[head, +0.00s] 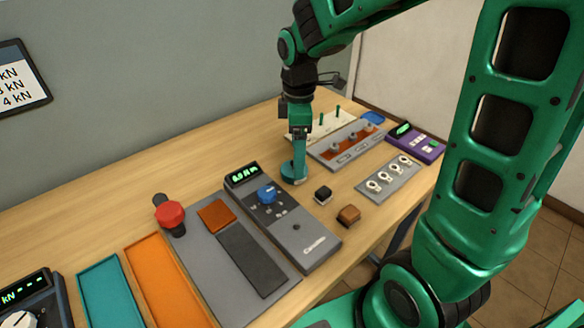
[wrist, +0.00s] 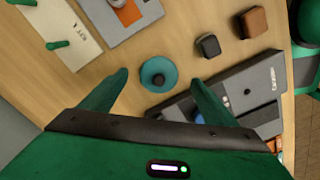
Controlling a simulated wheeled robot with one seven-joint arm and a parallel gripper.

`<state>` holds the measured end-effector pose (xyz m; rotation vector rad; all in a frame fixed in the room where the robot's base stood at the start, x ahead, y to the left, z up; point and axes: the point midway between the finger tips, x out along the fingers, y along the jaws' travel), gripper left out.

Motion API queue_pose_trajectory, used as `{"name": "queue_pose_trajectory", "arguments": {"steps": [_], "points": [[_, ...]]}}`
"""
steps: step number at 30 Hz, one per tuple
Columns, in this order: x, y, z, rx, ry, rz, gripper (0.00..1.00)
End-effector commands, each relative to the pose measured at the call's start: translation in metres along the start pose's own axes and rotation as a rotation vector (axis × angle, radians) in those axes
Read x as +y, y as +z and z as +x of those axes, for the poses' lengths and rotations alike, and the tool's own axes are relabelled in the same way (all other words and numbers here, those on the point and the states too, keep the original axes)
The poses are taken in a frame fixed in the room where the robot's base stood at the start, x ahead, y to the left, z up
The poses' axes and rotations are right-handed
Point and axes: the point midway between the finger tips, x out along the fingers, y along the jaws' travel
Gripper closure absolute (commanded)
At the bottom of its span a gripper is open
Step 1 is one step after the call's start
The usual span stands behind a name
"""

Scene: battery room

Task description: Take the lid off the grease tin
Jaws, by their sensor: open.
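The grease tin appears as a round teal piece with a darker knob at its centre, seen from above in the wrist view (wrist: 158,66). In the head view it stands on the wooden bench (head: 290,176), partly hidden by my gripper. I cannot make out a separate edge between lid and tin. My gripper (head: 298,160) points down over it. In the wrist view the two green fingers (wrist: 160,80) are open, one to each side of the tin.
A grey device with a blue knob (head: 267,195) stands close to the tin. A black block (head: 323,194) and a brown block (head: 348,215) lie to the right. Behind are a grey panel (head: 345,147) and a board with green pegs (head: 315,128).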

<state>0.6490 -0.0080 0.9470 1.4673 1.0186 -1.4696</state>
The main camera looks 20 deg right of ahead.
Motion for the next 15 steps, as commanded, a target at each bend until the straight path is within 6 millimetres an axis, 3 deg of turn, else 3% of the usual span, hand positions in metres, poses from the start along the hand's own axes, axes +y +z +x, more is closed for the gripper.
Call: {"name": "queue_pose_trajectory", "arguments": {"steps": [6, 15], "points": [[0.002, -0.001, 0.028, -0.001, -0.002, 0.001, 0.18], [0.002, -0.001, 0.032, 0.0, 0.001, 0.001, 0.18]]}}
